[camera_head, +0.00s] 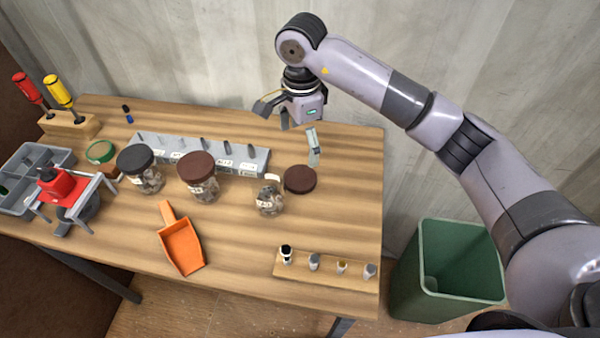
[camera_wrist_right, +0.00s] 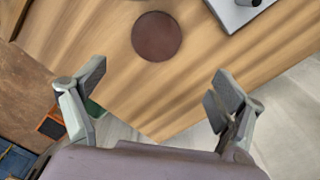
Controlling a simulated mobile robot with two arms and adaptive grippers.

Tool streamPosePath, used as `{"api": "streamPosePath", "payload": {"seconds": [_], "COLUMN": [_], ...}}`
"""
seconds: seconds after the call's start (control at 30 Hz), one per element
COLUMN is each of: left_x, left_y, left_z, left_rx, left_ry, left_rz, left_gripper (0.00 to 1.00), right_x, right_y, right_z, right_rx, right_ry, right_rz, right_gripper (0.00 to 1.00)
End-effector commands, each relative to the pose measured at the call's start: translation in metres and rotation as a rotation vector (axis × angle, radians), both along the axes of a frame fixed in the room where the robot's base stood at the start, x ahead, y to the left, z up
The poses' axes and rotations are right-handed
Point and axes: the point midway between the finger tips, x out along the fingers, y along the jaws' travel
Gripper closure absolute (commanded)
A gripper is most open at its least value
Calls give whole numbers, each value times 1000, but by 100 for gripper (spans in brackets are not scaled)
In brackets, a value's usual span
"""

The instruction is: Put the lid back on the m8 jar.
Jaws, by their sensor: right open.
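An open glass jar (camera_head: 269,198) with small metal parts inside stands upright, with no lid on it; its label is too small to read for certain. A dark brown round lid (camera_head: 299,180) lies flat on the table just right of this jar. The lid also shows in the right wrist view (camera_wrist_right: 157,36), beyond my fingertips. My right gripper (camera_head: 296,132) is open and empty above the table's back right part, behind the lid and apart from it. It also shows open in the right wrist view (camera_wrist_right: 160,84). My left gripper is out of view.
A brown-lidded jar (camera_head: 197,180) and a black-lidded jar (camera_head: 141,172) stand left of the open jar. A grey tray (camera_head: 252,168) is behind them. An orange scoop (camera_head: 182,245) and a wooden strip (camera_head: 318,272) with small parts lie in front. A green bin (camera_head: 445,275) stands right.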

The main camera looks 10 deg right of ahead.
Motion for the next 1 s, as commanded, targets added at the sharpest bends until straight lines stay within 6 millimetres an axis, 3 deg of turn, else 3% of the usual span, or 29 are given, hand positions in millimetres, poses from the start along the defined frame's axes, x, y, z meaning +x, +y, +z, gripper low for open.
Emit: {"api": "streamPosePath", "payload": {"seconds": [0.23,0.73,1.0], "left_x": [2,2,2], "left_y": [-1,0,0], "left_z": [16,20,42], "left_rx": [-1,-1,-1], "left_ry": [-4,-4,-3], "left_rz": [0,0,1], "left_gripper": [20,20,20], "right_x": [-1,-1,-8], "right_y": [0,-1,-3], "right_z": [-41,-52,-86], "right_rx": [1,0,0], "right_ry": [2,2,3], "right_rz": [0,0,-1], "right_gripper": [11,11,11]}}
